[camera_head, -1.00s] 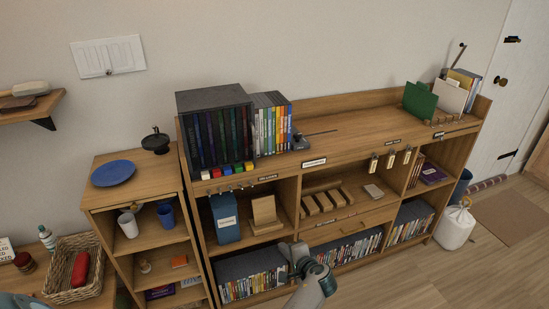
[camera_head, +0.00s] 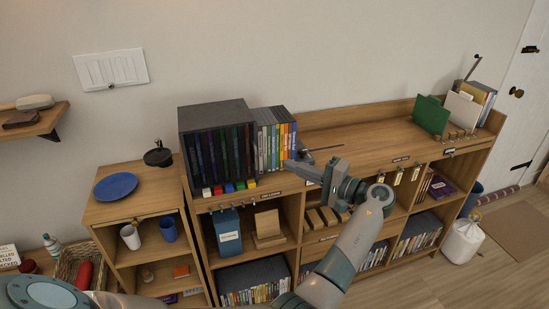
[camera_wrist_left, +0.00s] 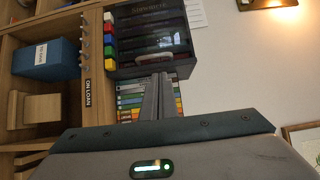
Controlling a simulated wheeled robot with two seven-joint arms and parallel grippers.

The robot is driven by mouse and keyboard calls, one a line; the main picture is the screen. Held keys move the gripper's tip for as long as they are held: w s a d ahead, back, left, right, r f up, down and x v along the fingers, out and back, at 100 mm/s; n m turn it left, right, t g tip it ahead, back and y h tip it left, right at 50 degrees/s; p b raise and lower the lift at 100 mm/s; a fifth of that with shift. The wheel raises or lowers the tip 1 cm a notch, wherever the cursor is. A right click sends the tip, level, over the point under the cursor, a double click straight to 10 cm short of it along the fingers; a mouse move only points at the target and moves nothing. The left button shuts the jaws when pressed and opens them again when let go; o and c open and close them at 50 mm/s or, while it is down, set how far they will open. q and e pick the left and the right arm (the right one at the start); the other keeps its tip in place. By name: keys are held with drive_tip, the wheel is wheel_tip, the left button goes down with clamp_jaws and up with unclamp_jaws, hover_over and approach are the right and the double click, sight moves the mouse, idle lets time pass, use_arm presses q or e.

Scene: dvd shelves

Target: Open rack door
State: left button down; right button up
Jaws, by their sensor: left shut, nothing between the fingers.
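The black rack (camera_head: 218,145) stands upright on the left end of the wooden shelf unit, with dark cases behind its front door. In the left wrist view the rack door (camera_wrist_left: 155,28) looks shut, with a pale bar handle (camera_wrist_left: 155,57) near its edge. My left gripper (camera_head: 291,164) is shut and empty, to the right of the rack and in front of the shelf top. In the left wrist view its fingers (camera_wrist_left: 160,82) point toward the handle; I cannot tell whether they touch it. My right gripper is not in view.
A row of upright coloured cases (camera_head: 273,140) stands right beside the rack. Coloured blocks (camera_head: 229,188) sit along the rack's front. A lower cabinet with a blue plate (camera_head: 115,186) is to the left. The shelf top (camera_head: 370,133) further right is largely clear.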

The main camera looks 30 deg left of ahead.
use_arm(q)
drive_tip(key=a+p, duration=0.5)
drive_tip(key=a, duration=0.5)
drive_tip(key=shift+w, duration=0.35)
drive_tip(key=shift+d+f, duration=0.1)
drive_tip(key=shift+f, duration=0.05)
